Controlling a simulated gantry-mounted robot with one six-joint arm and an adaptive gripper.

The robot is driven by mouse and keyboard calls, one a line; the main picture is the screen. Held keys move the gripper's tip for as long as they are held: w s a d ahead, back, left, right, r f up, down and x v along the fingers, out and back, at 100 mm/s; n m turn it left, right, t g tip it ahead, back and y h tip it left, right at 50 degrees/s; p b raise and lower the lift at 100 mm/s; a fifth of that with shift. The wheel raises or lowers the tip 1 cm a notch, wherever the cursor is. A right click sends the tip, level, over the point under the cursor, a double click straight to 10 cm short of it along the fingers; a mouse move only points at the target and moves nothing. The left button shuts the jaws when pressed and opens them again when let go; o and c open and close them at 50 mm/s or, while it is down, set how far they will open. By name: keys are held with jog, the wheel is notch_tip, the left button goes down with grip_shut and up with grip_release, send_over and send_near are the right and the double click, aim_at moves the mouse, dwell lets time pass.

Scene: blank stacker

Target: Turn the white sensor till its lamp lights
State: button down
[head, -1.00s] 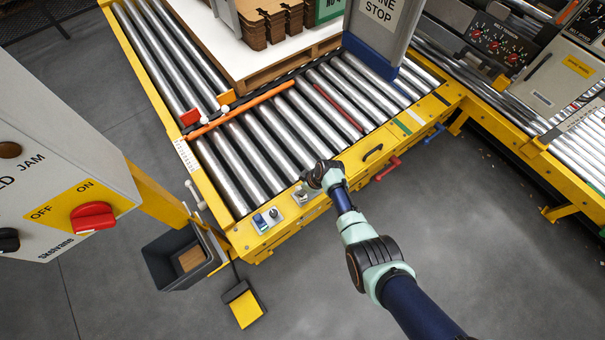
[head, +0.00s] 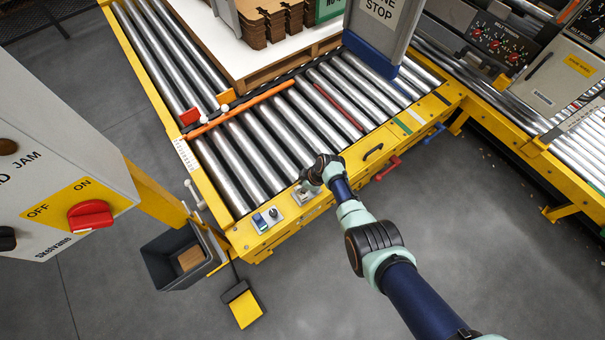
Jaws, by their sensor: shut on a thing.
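My gripper (head: 306,186) is down at the yellow front rail of the roller conveyor, at a small grey plate (head: 303,195). It is shut on a small pale part there, which appears to be the white sensor. The fingers and wrist hide most of that part, and it is too small to make out its facing. I cannot see whether a lamp on it is lit.
A control plate (head: 267,219) with a blue switch and a grey knob sits on the rail just left of my gripper. An orange bar (head: 240,108) crosses the rollers behind. A black handle (head: 373,151) is at right. A grey bin (head: 172,262) stands at front left.

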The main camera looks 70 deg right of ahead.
jog(key=shift+n+y, duration=0.3)
jog(key=shift+n, duration=0.4)
jog(key=c, duration=0.9)
grip_release()
jog(key=shift+r, duration=0.1)
jog(key=v, duration=1.1)
jog(key=shift+s+r, duration=0.1)
jog(key=shift+r, duration=0.3)
